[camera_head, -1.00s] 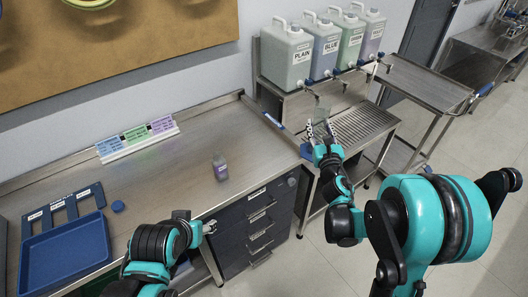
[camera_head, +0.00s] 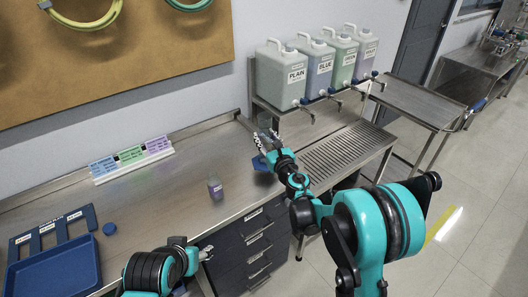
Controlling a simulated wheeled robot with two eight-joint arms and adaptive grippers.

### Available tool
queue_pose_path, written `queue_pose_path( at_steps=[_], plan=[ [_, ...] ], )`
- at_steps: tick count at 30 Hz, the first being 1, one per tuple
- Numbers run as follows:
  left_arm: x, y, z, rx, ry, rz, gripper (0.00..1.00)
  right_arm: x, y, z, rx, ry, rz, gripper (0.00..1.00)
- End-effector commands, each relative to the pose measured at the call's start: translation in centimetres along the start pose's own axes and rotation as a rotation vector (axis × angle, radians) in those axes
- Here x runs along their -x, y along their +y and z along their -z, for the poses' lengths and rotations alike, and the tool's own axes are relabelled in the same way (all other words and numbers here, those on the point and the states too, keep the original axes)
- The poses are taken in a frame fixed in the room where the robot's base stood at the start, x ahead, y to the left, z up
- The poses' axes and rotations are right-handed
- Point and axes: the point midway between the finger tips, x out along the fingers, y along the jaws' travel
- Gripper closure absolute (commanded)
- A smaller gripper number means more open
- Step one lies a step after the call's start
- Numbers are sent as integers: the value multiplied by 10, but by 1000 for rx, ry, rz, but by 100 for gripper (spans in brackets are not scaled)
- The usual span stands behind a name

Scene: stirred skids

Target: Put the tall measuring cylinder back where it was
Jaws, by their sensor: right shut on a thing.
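The tall measuring cylinder (camera_head: 265,121) is clear, with what looks like a blue base (camera_head: 260,163). It is in my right gripper (camera_head: 268,142), which is shut on it at the back right end of the steel counter (camera_head: 170,205). The gripper hides the cylinder's middle. I cannot tell whether the base touches the counter. My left gripper (camera_head: 205,253) is low at the counter's front edge, apart from the cylinder, and its finger opening is unclear.
A small bottle (camera_head: 215,188) stands mid-counter. A label rack (camera_head: 131,159) is at the back, and a blue tray (camera_head: 55,275) and a blue disc (camera_head: 109,229) are at left. Several jugs (camera_head: 282,75) stand on a shelf above a grated drain stand (camera_head: 340,150).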

Motion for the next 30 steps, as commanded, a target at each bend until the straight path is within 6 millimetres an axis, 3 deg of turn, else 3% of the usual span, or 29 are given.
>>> queue_pose_path(
  at_steps=[5, 12, 24, 25, 27, 30],
  plan=[
    [-4, 0, -3, 0, 0, 0, 46, -2, 6, 10, 0, 0, 1, 100],
    [-19, 0, -13, 0, 0, 0, 46, -2, 6, 44, 0, 0, 1, 100],
    [-21, 0, -15, 0, 0, 0, 46, -2, 5, 48, 0, 0, 1, 100],
    [-20, 0, -14, 0, 0, 0, 46, -2, 5, 47, 0, 0, 1, 52],
    [-20, 0, -14, 0, 0, 0, 46, -2, 5, 46, 0, 0, 1, 39],
    [-20, 0, -14, 0, 0, 0, 46, -2, 5, 46, 0, 0, 1, 39]
  ],
)
